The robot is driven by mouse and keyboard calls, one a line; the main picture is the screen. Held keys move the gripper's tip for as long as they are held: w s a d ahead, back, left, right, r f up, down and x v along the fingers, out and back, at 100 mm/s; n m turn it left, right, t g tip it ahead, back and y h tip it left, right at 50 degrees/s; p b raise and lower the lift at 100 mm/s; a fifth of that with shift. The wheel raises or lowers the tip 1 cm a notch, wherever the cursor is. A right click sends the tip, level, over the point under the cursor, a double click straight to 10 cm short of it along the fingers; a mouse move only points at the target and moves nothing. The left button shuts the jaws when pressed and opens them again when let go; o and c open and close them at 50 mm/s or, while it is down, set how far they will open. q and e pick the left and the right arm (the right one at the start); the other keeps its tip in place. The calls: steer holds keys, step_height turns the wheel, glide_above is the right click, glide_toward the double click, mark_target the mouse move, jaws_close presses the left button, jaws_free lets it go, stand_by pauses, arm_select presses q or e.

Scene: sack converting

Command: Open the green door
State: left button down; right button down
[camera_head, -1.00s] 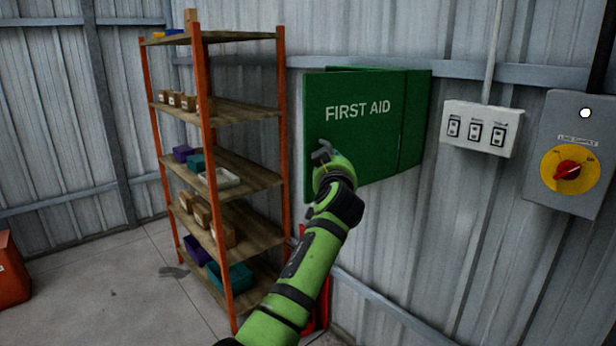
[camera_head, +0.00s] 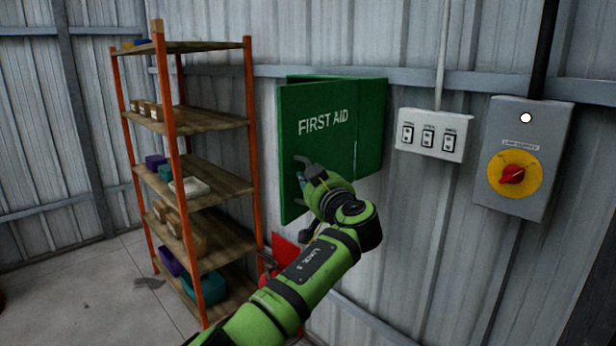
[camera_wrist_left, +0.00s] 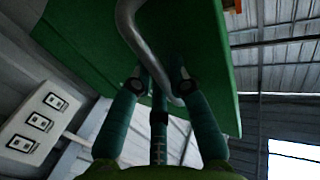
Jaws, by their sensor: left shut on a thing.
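The green door (camera_head: 318,100) reads "FIRST AID" and fronts a green wall cabinet (camera_head: 371,125). The door looks turned a little out from the cabinet at its left edge; how wide any gap is cannot be told. My left gripper (camera_head: 304,172) is at the lower left part of the door. In the left wrist view, my left gripper's fingers (camera_wrist_left: 160,80) are closed around a curved metal handle (camera_wrist_left: 138,35) on the green door (camera_wrist_left: 85,40). The handle is mostly hidden by the gripper in the head view. My right gripper is not in view.
An orange-framed shelf rack (camera_head: 252,150) with boxes and bins stands close left of the door. A white switch panel (camera_head: 432,135) and a grey box with a red knob (camera_head: 512,174) are on the wall to the right. A red object (camera_head: 284,250) is below the cabinet.

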arm_select(q)
steer(key=c, duration=1.2)
jaws_free()
steer(key=v, duration=0.7)
steer(key=shift+s, duration=0.3)
